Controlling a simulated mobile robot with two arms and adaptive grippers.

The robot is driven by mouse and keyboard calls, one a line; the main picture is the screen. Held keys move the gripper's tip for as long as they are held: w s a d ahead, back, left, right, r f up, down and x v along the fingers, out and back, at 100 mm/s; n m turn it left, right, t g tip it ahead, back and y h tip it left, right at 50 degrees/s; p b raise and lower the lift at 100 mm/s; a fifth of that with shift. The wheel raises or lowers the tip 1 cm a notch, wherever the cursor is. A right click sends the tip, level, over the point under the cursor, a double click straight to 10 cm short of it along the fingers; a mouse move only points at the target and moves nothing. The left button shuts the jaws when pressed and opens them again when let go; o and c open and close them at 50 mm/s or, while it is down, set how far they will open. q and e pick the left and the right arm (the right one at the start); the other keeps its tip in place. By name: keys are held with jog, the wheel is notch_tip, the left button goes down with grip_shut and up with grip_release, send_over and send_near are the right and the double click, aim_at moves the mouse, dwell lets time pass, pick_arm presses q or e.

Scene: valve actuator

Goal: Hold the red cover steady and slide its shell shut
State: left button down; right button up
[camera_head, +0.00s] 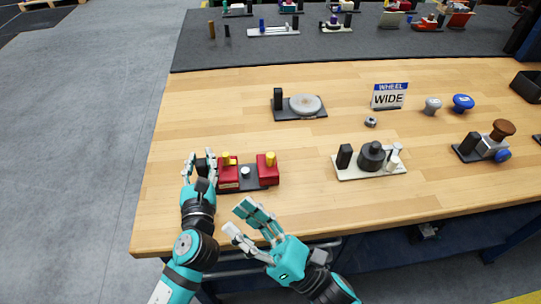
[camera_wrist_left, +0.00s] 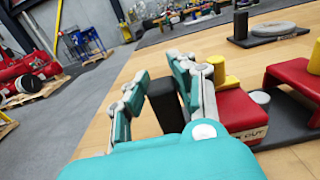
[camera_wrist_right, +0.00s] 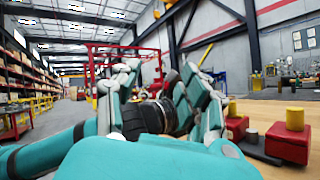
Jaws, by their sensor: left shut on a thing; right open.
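The red cover is in two red halves on a dark base (camera_head: 248,186): a left half (camera_head: 229,177) with a yellow knob and a label, and a right half (camera_head: 267,169) with a yellow knob. The halves stand apart, with a silver button (camera_head: 245,171) between them. My left gripper (camera_head: 200,160) is shut on the black post (camera_wrist_left: 164,106) at the base's left end, beside the left half. My right gripper (camera_head: 237,217) is open and empty at the table's front edge, in front of the base. The right half also shows in the right wrist view (camera_wrist_right: 288,145).
A black-and-white base with a dark knob (camera_head: 371,156) stands to the right. The wood between the red cover and these is clear.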

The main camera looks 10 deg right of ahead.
aim_at(272, 160)
jog(key=w+d+f+h, duration=0.1)
jog(key=h, duration=0.1)
jog(key=w+d+f+h, duration=0.1)
jog(key=w+f+h, duration=0.1)
jog(key=h, duration=0.1)
jog(key=w+d+f+t+h, duration=0.1)
jog(key=w+f+h, duration=0.1)
jog(key=shift+w+f+m, duration=0.1)
jog(key=shift+f+m, duration=0.05)
jog(key=shift+m, duration=0.25)
jog(key=w+d+h, duration=0.1)
jog(key=d+h, duration=0.1)
jog(key=w+d+f+m+t+h, duration=0.1)
jog(key=d+h, duration=0.1)
jog(key=w+d+h, duration=0.1)
jog(key=d+h, duration=0.1)
jog(key=shift+d+f+m+h, duration=0.15)
jog(key=shift+d+m+h, duration=0.15)
jog(key=shift+h, duration=0.1)
jog(key=shift+w+d+t+h, duration=0.15)
jog(key=shift+d+t+h, duration=0.15)
jog(key=x, duration=1.1)
jog(key=shift+w+a, duration=0.1)
jog(key=shift+w, duration=0.25)
grip_shut()
